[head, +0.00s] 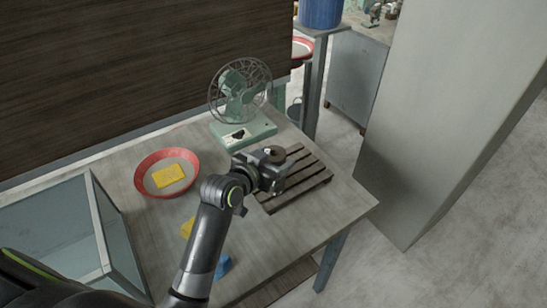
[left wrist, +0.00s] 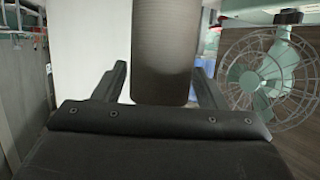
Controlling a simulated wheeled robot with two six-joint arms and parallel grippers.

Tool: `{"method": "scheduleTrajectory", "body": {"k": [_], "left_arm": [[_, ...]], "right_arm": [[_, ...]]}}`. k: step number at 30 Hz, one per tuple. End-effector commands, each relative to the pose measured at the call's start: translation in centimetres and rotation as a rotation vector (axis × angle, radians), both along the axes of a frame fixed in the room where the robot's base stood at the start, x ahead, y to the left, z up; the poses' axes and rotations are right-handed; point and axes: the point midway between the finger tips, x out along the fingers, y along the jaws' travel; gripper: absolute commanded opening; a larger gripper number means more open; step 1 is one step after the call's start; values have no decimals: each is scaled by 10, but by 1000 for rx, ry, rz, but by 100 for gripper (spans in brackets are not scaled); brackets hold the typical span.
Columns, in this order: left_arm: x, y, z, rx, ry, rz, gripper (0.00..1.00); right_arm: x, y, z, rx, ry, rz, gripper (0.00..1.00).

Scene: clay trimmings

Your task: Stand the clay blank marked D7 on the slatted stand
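A dark brown cylindrical blank (head: 274,152) shows its round top just beyond my left gripper (head: 272,172), over the slatted stand (head: 310,188). In the left wrist view the blank (left wrist: 163,50) is between the two fingers of my left gripper (left wrist: 160,75). The right finger looks to meet its side; a thin light strip shows by the left finger, so the grip is unclear. No marking is visible on the blank. Its lower end is hidden in the head view, so I cannot tell whether it touches the slats. My right gripper is out of view.
A green fan (head: 243,105) stands behind the stand. A red-rimmed tray (head: 141,182) holds a yellow piece (head: 168,176). Another yellow thing (head: 187,228) and a blue thing (head: 222,267) lie by my arm. A glass-sided case (head: 50,225) occupies the left. The table's right edge is close to the stand.

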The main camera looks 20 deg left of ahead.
Motion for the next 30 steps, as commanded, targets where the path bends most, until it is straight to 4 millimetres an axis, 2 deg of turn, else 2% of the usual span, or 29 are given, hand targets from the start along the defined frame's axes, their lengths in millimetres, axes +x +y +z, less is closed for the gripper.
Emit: {"method": "scheduleTrajectory", "body": {"k": [2, 14, 20, 30], "left_arm": [[0, 0, 0, 0, 0, 0, 76], [-4, 1, 4, 0, 0, 0, 76], [-28, 8, 12, 0, -1, 1, 76], [-84, 23, 32, 2, -1, -1, 76]], "right_arm": [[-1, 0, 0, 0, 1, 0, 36], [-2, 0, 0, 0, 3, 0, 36], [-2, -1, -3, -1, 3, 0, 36], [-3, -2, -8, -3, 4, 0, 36]]}}
